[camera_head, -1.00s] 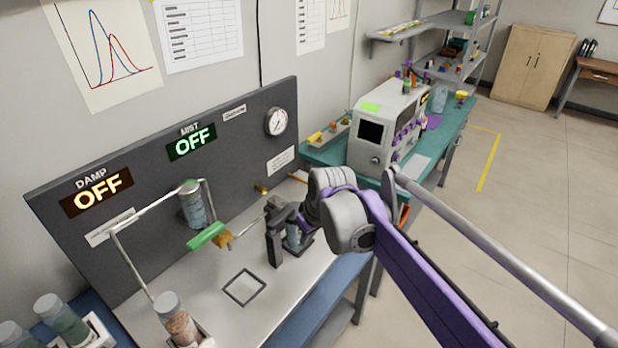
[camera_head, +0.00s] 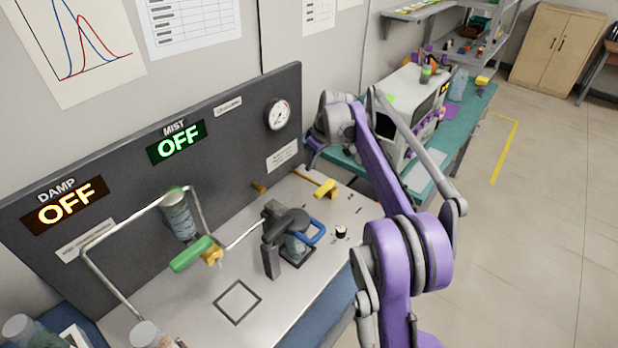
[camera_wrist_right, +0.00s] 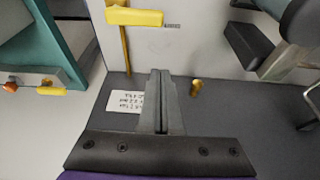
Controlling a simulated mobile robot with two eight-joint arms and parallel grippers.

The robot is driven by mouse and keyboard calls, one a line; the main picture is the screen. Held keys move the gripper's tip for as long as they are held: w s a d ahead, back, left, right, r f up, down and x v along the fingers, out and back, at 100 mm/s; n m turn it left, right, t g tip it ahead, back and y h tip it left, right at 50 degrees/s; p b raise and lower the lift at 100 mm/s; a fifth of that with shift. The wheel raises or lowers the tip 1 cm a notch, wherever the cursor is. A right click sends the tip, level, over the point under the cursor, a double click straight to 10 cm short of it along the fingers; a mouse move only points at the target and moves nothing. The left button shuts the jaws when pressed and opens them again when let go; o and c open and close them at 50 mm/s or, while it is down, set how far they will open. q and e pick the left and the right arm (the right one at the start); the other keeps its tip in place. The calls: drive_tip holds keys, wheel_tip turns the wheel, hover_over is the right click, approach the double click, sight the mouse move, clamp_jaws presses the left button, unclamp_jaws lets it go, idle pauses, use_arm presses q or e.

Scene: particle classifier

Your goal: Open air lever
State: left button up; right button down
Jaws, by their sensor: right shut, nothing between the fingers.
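The air lever is most likely the yellow handle (camera_head: 325,188) on a thin brass pipe at the right end of the panel bench; no readable label confirms this. In the right wrist view the yellow handle (camera_wrist_right: 135,17) lies at the top, left of centre, with its pipe running down towards the panel. My right gripper (camera_wrist_right: 160,74) is shut and empty, its fingertips apart from the handle and to the lower right of it. In the head view my right arm's wrist is raised above and behind the lever, and the fingertips are hidden. My left gripper is not in view.
A black stand with a blue handle (camera_head: 316,232) stands left of and nearer than the lever. A green-handled valve (camera_head: 192,253) is further left. The dark panel (camera_head: 235,140) rises behind, with a gauge (camera_head: 278,114). A grey instrument (camera_head: 408,105) stands on the teal bench.

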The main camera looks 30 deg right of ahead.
sight(325, 190)
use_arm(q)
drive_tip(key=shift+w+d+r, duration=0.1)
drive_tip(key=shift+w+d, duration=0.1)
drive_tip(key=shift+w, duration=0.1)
use_arm(e)
drive_tip(key=shift+w+d+f, duration=0.2)
drive_tip(key=shift+w+d, duration=0.25)
drive_tip(key=shift+d, duration=0.05)
drive_tip(key=shift+w+d+f, duration=0.15)
drive_tip(key=shift+w+d, duration=0.25)
drive_tip(key=shift+d, duration=0.1)
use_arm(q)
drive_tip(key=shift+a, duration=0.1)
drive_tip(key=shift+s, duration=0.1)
use_arm(e)
drive_tip(key=shift+s, duration=0.1)
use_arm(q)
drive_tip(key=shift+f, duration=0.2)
use_arm(e)
drive_tip(key=x, duration=1)
drive_tip(key=shift+a+r, duration=0.1)
drive_tip(key=shift+a, duration=0.05)
drive_tip(key=s, duration=0.1)
drive_tip(key=s+d, duration=0.1)
drive_tip(key=s, duration=0.1)
drive_tip(key=shift+d, duration=0.1)
drive_tip(key=shift+s+d, duration=0.15)
drive_tip(key=shift+s, duration=0.2)
